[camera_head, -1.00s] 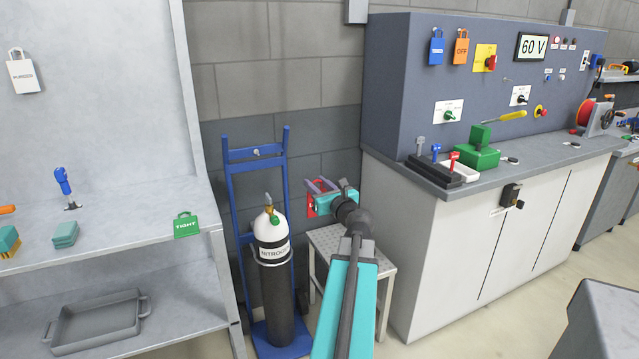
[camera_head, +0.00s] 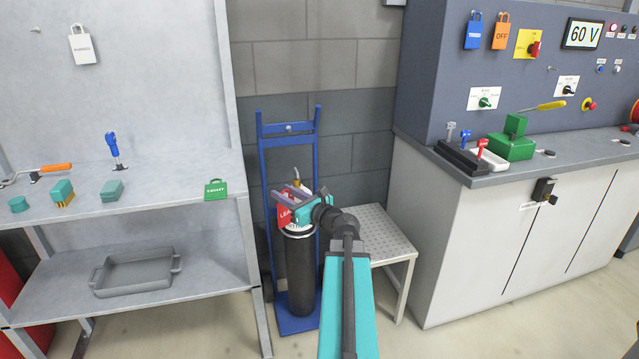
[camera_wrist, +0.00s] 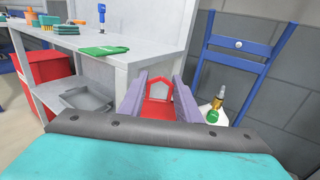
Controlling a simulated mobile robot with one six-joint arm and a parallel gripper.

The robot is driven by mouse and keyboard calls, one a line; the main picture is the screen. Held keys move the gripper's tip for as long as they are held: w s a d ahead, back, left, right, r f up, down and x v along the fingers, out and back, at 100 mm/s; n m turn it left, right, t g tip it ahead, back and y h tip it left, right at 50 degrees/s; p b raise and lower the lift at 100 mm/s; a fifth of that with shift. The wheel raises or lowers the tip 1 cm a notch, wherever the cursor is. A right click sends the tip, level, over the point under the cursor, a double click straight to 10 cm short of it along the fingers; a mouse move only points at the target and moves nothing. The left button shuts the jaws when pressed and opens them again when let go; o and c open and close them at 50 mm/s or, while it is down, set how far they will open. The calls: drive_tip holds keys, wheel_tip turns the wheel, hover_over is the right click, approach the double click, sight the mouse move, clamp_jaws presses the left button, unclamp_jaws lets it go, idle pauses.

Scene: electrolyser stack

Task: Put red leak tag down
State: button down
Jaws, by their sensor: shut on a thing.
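The red leak tag (camera_head: 284,213) is held in my gripper (camera_head: 288,196), in front of the gas cylinder in the head view; part of its lettering shows. In the wrist view the red tag (camera_wrist: 159,104) sits between the two purple-grey fingers of my gripper (camera_wrist: 159,88), its loop-shaped top showing. The fingers are shut on it. The tag is in the air, to the right of the grey shelf bench (camera_head: 150,197). A green "TIGHT" tag (camera_head: 216,189) lies near the right end of the bench top; it also shows in the wrist view (camera_wrist: 104,51).
The cylinder (camera_head: 300,270) stands on a blue hand truck (camera_head: 262,150) behind my gripper. A small metal stool (camera_head: 375,232) is to the right, beside the grey cabinet (camera_head: 480,230). Teal blocks (camera_head: 112,190) and a blue-handled tool (camera_head: 113,150) stand on the bench; its front right is clear.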

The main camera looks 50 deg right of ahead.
drive_tip(key=w+a+f+n+y, duration=0.2)
drive_tip(key=w+a+y, duration=0.1)
drive_tip(key=a, duration=0.4)
drive_tip(key=w+a+f+n+y, duration=0.1)
drive_tip(key=w+a+y, duration=0.15)
drive_tip(key=a, duration=0.45)
drive_tip(key=a+f+n+g+y, duration=0.3)
drive_tip(key=a+n+y, duration=0.1)
drive_tip(key=a, duration=1.3)
drive_tip(key=a+f+n+g+y, duration=0.3)
drive_tip(key=a+y, duration=0.4)
drive_tip(key=a, duration=1.1)
drive_tip(key=shift+w+a+f+n+g, duration=0.4)
drive_tip(key=shift+n+g, duration=0.3)
drive_tip(key=shift+n, duration=0.4)
drive_tip(key=shift+d, duration=0.15)
